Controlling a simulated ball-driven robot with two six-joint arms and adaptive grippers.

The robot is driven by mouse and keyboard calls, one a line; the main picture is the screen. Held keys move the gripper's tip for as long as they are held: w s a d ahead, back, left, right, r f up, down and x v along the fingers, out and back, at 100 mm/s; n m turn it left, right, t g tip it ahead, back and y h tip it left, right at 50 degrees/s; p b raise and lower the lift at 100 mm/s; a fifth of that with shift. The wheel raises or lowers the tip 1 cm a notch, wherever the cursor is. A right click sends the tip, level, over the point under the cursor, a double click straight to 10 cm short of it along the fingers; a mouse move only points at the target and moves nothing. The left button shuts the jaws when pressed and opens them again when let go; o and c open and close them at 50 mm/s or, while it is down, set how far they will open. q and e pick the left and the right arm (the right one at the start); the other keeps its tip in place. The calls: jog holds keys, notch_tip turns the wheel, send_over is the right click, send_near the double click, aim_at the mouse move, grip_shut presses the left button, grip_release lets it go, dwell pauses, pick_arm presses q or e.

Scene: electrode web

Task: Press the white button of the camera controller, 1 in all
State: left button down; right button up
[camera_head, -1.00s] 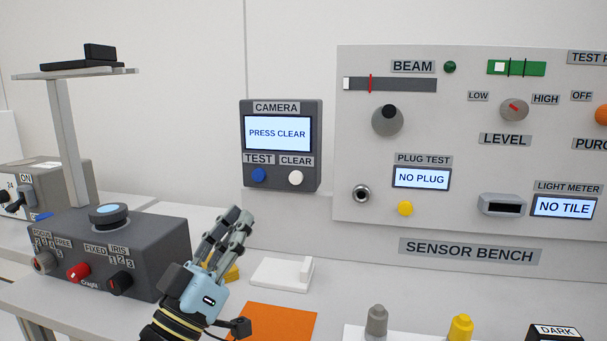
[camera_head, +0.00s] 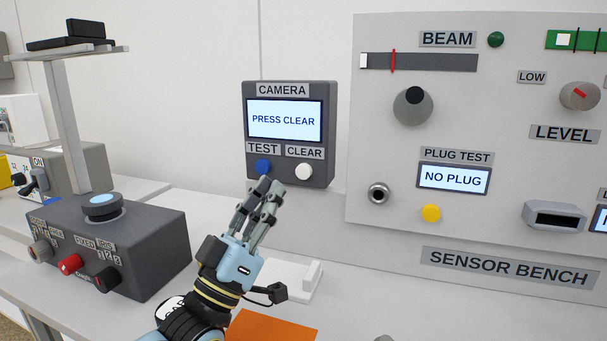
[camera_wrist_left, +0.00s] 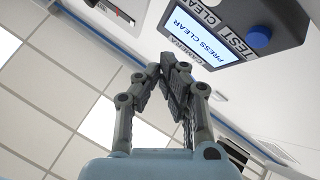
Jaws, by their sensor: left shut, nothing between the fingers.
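The camera controller (camera_head: 289,160) is a dark grey box on the wall panel, with a screen (camera_head: 284,120) reading "PRESS CLEAR". Its white button (camera_head: 304,172) sits under the CLEAR label, right of the blue TEST button (camera_head: 263,167). My left gripper (camera_head: 267,186) is shut and empty, its fingertips just below the blue button and lower left of the white one in the head view. In the left wrist view the fingers (camera_wrist_left: 167,70) point toward the controller (camera_wrist_left: 277,40), where the blue button (camera_wrist_left: 258,37) shows; the white button is not visible there. My right gripper is not in view.
A dark control box (camera_head: 150,245) with knobs stands at left, near a post with a shelf (camera_head: 66,53). The sensor bench panel (camera_head: 385,265) fills the right. A white block (camera_head: 305,280) and an orange mat (camera_head: 270,328) lie on the bench below.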

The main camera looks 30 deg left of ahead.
aim_at(304, 172)
pick_arm(q)
jog(key=w+a+b, duration=0.2)
jog(key=w+b, duration=0.1)
jog(key=w, duration=0.4)
jog(key=shift+w, duration=0.3)
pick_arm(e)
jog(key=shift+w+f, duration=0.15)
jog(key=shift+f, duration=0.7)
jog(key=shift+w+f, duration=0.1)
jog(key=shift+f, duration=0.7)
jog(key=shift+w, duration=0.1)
pick_arm(q)
jog(key=shift+w+b, duration=0.3)
jog(key=shift+w, duration=0.1)
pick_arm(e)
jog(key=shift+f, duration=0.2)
pick_arm(q)
jog(key=shift+w+a, duration=0.15)
jog(key=shift+w, duration=0.25)
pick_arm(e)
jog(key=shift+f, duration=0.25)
pick_arm(q)
jog(key=shift+s, duration=0.1)
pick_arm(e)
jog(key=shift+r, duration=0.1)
pick_arm(q)
jog(key=shift+s+d, duration=0.2)
jog(key=shift+s, duration=0.5)
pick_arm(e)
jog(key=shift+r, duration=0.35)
